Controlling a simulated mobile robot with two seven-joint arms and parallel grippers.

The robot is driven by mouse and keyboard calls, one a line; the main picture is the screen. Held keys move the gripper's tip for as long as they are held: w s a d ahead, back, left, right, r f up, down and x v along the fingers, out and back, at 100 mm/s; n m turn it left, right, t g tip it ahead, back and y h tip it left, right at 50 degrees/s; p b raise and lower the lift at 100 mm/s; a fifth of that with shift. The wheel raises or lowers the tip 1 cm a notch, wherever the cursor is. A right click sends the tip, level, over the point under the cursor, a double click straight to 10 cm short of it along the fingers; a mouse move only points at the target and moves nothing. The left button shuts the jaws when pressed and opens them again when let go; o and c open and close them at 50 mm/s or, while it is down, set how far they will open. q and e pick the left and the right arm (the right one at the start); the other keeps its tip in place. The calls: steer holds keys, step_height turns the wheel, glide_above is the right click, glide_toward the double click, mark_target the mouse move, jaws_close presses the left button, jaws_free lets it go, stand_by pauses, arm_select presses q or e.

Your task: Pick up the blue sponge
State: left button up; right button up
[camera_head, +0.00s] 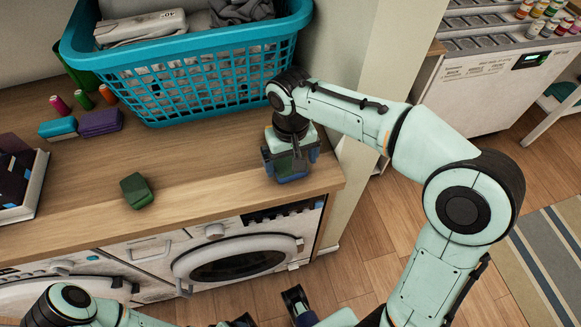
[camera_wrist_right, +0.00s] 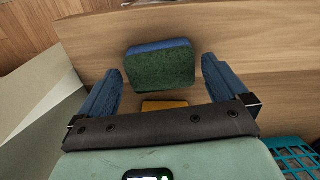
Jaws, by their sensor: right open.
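In the right wrist view, a sponge with a dark green scouring face and a blue body (camera_wrist_right: 158,66) lies on the wooden counter. My right gripper (camera_head: 290,168) is over the counter's right end, pointing down. Its two blue fingers are spread, one on each side of the sponge, with a visible gap on both sides. In the head view the gripper largely hides this sponge. A yellow-orange object (camera_wrist_right: 163,105) shows partly behind the gripper's dark bar. My left arm is at the bottom left of the head view; its gripper's opening is not clear.
A teal laundry basket (camera_head: 190,78) with cloth stands behind. A green sponge (camera_head: 138,190), a lighter blue block (camera_head: 57,128), a purple block (camera_head: 100,122) and small spools are to the left. Washing machines (camera_head: 235,258) stand below the counter's front edge.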

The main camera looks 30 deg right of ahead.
mark_target(290, 164)
steer(key=shift+f, duration=0.85)
steer(key=c, duration=0.8)
steer(key=shift+c, duration=0.2)
step_height(290, 164, up, 20)
steer(key=p, duration=0.5)
steer(key=shift+o, duration=0.3)
